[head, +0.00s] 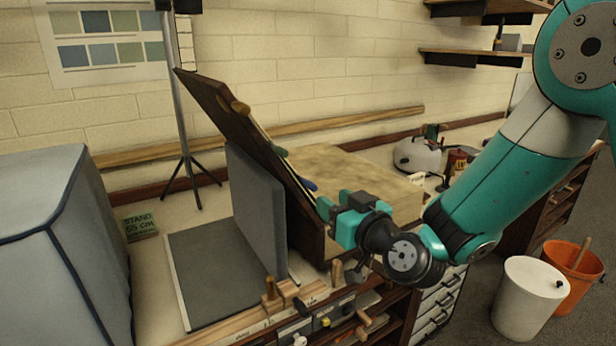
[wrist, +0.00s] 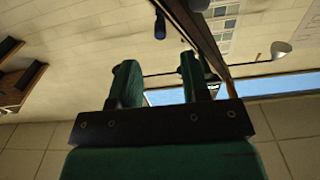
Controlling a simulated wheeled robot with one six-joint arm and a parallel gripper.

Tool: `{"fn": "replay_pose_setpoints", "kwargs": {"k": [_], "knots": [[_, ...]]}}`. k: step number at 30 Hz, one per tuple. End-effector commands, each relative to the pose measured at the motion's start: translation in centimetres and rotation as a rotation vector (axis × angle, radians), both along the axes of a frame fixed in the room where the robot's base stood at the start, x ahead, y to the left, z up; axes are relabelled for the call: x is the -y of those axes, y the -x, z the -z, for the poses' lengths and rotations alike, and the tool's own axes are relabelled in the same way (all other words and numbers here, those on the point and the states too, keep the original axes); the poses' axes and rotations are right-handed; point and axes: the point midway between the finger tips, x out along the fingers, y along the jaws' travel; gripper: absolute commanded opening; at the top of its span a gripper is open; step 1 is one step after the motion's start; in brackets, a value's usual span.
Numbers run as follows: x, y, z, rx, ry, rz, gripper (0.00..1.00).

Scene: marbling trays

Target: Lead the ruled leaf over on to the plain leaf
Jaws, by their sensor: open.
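A grey leaf (head: 215,276) lies flat on the bench with a pale edge. A grey panel (head: 258,205) stands upright along its right side. A dark board (head: 222,112) leans up to the left behind that panel, with tan, green and blue knobs along its edge. I see no ruling, so I cannot tell which piece is the ruled leaf. My gripper (head: 323,208) is open beside the lower right edge of the dark board. In the wrist view its fingers (wrist: 160,72) are apart with nothing clearly between them; a dark edge (wrist: 196,30) passes close to one finger.
A large tan block (head: 350,180) stands behind my gripper. A tripod stand (head: 183,150) rises behind the flat leaf. Wooden pegs and rails (head: 285,295) line the bench front. A grey-blue covered box (head: 60,250) fills the left. A white bin (head: 522,300) and orange bucket (head: 574,275) stand right.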

Motion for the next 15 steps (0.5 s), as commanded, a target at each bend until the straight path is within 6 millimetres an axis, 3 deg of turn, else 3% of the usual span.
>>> {"fn": "replay_pose_setpoints", "kwargs": {"k": [15], "knots": [[-1.8, -2.6, -0.2, -0.001, 0.001, -0.001, 0.42]]}}
